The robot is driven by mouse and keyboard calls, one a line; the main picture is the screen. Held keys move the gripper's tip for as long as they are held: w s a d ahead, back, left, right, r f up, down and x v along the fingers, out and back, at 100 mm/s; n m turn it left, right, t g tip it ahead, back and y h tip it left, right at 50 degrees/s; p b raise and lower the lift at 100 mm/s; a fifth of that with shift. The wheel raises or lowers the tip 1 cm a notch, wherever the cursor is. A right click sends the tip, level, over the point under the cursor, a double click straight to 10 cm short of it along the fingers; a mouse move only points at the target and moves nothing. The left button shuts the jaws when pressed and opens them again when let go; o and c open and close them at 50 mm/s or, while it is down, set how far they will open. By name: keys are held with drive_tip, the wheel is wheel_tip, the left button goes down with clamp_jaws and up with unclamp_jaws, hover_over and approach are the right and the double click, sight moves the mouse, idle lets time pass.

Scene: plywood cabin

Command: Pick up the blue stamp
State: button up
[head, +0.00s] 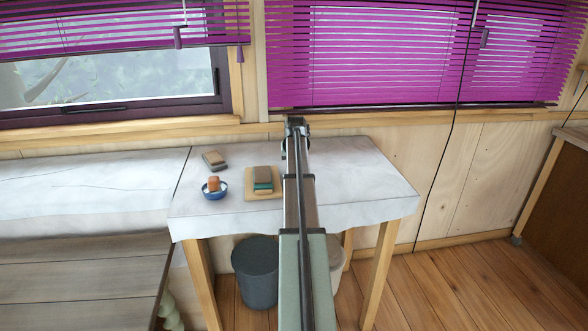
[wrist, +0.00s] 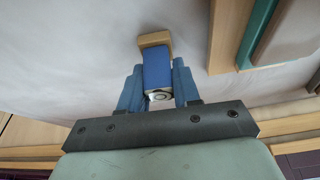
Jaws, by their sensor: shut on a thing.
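The blue stamp (wrist: 156,72) shows in the wrist view as a blue block with a light wooden part at its far end. My gripper (wrist: 157,88) has its two blue fingers shut on it, one on each side. I cannot tell whether the stamp touches the table or hangs above it. In the head view my arm runs over the table and hides the stamp and the fingertips.
On the white table (head: 350,172), left of my arm, are a wooden board (head: 250,193) with a teal and tan stack (head: 263,178), a blue bowl (head: 214,194) holding an orange-brown block (head: 214,183), and a grey-brown block (head: 214,161). A grey bin (head: 255,273) stands below. The table's right side is clear.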

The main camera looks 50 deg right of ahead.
wheel_tip(320, 180, up, 10)
idle(0.6)
drive_tip(key=o, duration=0.5)
drive_tip(key=c, duration=0.3)
drive_tip(key=shift+w+a, duration=0.2)
drive_tip(key=shift+w, duration=0.15)
drive_tip(key=w+a+r+n+t+y, duration=0.1)
drive_tip(key=w+a+r+n+y, duration=0.1)
drive_tip(key=w+a+n, duration=0.4)
drive_tip(key=a+n+y, duration=0.1)
drive_tip(key=a+n, duration=0.2)
drive_tip(key=a, duration=0.2)
drive_tip(key=shift+t, duration=0.3)
